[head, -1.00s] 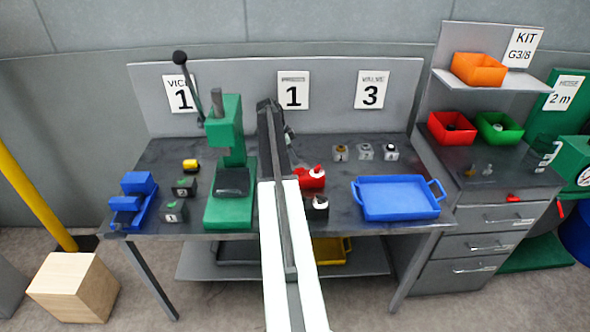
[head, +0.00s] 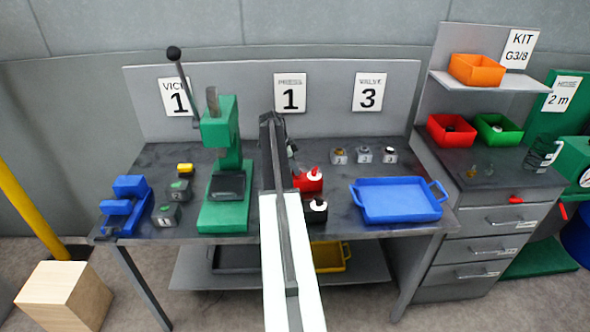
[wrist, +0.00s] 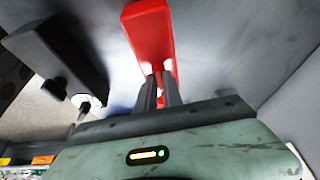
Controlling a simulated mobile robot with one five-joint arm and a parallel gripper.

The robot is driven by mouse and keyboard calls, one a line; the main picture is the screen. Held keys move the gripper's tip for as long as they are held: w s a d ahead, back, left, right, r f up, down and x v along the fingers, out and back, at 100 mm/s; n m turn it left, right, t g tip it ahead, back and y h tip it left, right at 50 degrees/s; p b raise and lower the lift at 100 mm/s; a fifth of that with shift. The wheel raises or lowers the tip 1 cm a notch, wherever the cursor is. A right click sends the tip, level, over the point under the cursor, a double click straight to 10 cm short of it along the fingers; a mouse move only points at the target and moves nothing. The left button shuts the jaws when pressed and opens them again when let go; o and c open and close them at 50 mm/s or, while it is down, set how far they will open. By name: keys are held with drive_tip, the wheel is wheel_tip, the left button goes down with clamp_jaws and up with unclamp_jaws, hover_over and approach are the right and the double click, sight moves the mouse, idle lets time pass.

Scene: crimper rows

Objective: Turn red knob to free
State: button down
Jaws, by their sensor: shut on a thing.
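The red block (head: 307,184) stands on the grey bench just right of my arm, with a white disc and the red knob (head: 315,170) on top. In the wrist view the red block (wrist: 150,38) fills the top middle. My gripper (wrist: 160,78) is shut on the red knob (wrist: 172,68), whose white disc shows between the fingers. The fingers hide most of the knob, so its angle cannot be told. A black block (head: 316,216) with a white disc stands in front of the red one; it also shows in the wrist view (wrist: 55,50).
A green press (head: 222,175) and a blue vice (head: 124,205) stand on the left. A blue tray (head: 398,213) lies right of the blocks, with several small grey blocks (head: 364,155) behind it. A drawer cabinet (head: 470,235) stands at the right.

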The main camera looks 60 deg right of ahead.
drive_tip(key=shift+s+n, duration=0.1)
drive_tip(key=shift+n, duration=0.2)
drive_tip(key=n+t+h, duration=0.1)
drive_tip(key=n, duration=0.2)
drive_tip(key=shift+s+a+n, duration=0.1)
drive_tip(key=shift+s+n, duration=0.05)
drive_tip(key=shift+n, duration=0.25)
drive_tip(key=n+t, duration=0.1)
drive_tip(key=n, duration=0.1)
drive_tip(key=n+t, duration=0.1)
drive_tip(key=n, duration=0.1)
drive_tip(key=shift+s+n+h, duration=0.15)
drive_tip(key=shift+n+h, duration=0.15)
drive_tip(key=shift+h, duration=0.1)
drive_tip(key=n+t, duration=0.1)
drive_tip(key=n, duration=0.3)
drive_tip(key=shift+t, duration=0.4)
drive_tip(key=shift+s+n+t+y, duration=0.1)
drive_tip(key=shift+n+t+y, duration=0.25)
drive_tip(key=shift+n, duration=0.85)
drive_tip(key=shift+n+t+y, duration=0.15)
drive_tip(key=shift+n+t, duration=0.3)
drive_tip(key=shift+n, duration=0.75)
drive_tip(key=c, duration=1.5)
unclamp_jaws()
